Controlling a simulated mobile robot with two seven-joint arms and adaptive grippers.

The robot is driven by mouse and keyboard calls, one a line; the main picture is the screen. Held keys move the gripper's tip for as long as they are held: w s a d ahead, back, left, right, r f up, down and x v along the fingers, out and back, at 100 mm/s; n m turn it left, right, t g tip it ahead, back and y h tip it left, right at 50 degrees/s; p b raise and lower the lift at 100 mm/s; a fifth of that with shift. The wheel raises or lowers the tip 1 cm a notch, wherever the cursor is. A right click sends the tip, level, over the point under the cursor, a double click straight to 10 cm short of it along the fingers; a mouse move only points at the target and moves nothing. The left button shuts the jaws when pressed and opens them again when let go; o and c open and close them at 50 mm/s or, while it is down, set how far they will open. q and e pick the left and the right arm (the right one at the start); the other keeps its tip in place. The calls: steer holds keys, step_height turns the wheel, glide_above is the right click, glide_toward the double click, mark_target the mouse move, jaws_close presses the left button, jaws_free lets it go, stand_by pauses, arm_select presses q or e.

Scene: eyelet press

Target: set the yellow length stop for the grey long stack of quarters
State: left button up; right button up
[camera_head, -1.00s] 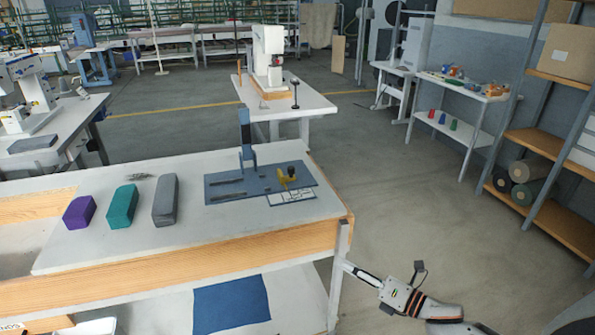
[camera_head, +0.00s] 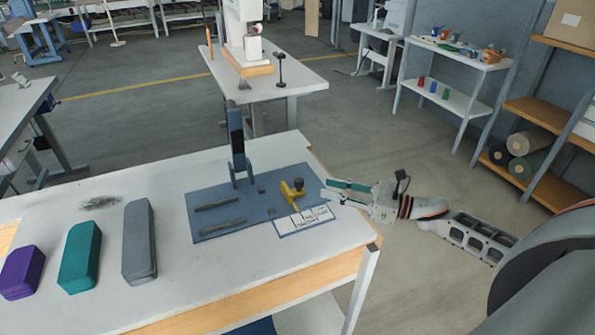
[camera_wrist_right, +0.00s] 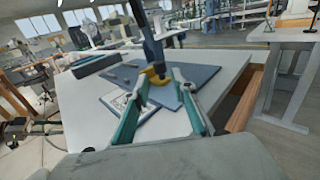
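The yellow length stop (camera_head: 291,194) sits on the blue-grey press plate (camera_head: 206,227), beside a dark knob at its right end. The grey long stack (camera_head: 139,242) lies on the table left of the plate. My right gripper (camera_head: 333,191) reaches in from the right, its fingers apart and empty, just right of the stop. In the right wrist view the yellow stop (camera_wrist_right: 156,75) shows ahead between the open green-padded fingers (camera_wrist_right: 160,105), apart from them. My left gripper is not in view.
A teal stack (camera_head: 80,256) and a purple stack (camera_head: 22,271) lie left of the grey one. The upright press post (camera_head: 237,145) stands at the plate's back. A white marked card (camera_head: 305,219) lies at its front right.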

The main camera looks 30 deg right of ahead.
mark_target(294, 188)
steer(key=shift+w+a+r, duration=0.15)
steer(key=shift+w+a, duration=0.2)
steer(key=shift+a, duration=0.05)
steer(key=p+x, duration=0.1)
steer(key=x, duration=0.4)
steer(key=shift+w+a, duration=0.2)
steer(key=shift+a, duration=0.05)
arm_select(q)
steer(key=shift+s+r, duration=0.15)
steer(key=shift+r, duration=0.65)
arm_select(e)
steer(key=shift+w+a, duration=0.3)
steer(key=shift+w, duration=0.1)
jaws_close()
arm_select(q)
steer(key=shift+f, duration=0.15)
